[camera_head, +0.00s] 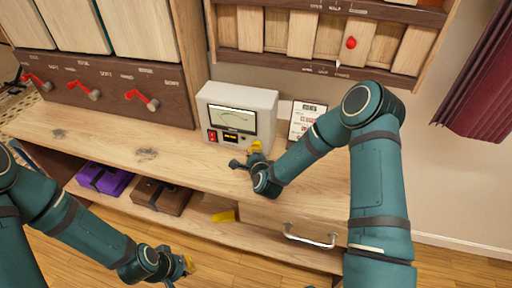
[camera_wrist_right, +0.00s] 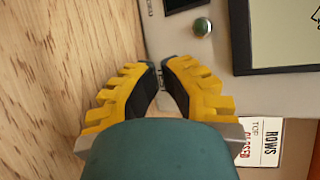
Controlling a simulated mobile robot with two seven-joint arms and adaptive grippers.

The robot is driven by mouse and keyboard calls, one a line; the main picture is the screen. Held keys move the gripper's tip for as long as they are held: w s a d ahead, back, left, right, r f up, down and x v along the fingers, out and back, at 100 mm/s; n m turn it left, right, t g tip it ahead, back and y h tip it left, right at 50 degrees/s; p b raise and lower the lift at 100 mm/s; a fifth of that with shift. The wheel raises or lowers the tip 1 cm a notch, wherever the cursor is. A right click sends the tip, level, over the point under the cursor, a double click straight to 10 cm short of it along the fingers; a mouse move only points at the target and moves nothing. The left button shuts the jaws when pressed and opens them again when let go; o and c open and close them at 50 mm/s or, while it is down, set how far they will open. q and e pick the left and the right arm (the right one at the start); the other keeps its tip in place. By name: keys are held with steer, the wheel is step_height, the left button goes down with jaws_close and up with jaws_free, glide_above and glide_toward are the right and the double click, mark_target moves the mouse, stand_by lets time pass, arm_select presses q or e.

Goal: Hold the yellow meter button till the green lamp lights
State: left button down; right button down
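The meter (camera_head: 262,104) is a pale box with a dial, standing on the wooden bench against the wall. It has a red switch (camera_head: 212,136) and a small dark display (camera_head: 231,138) low on its front. My right gripper (camera_head: 256,147) is at the lower right of this front, its fingertips close together with nothing seen between them. In the right wrist view its fingertips (camera_wrist_right: 161,68) point at the meter's face. A green lamp (camera_wrist_right: 202,26) there looks dark, with no clear glow. The yellow button is not visible. My left gripper (camera_head: 186,264) hangs low, its opening unclear.
A printed card (camera_head: 305,118) stands right of the meter. Red-handled levers (camera_head: 142,98) line the cabinet at left. A purple case (camera_head: 104,179), a brown case (camera_head: 160,195) and a yellow piece (camera_head: 223,216) lie on the lower shelf. The bench left of the meter is clear.

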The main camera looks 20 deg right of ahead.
steer(key=shift+w+d, duration=0.2)
steer(key=shift+w, duration=0.1)
stand_by(0.4)
steer(key=shift+s, duration=0.1)
stand_by(2.9)
steer(key=shift+s+a+b, duration=0.3)
steer(key=shift+s+a, duration=0.25)
steer(key=shift+s, duration=0.15)
steer(key=shift+s+a+b, duration=0.25)
steer(key=shift+s+a, duration=0.45)
steer(key=shift+s, duration=0.35)
steer(key=shift+s+a+b, duration=0.2)
steer(key=shift+s+a, duration=0.5)
steer(key=shift+s, duration=0.35)
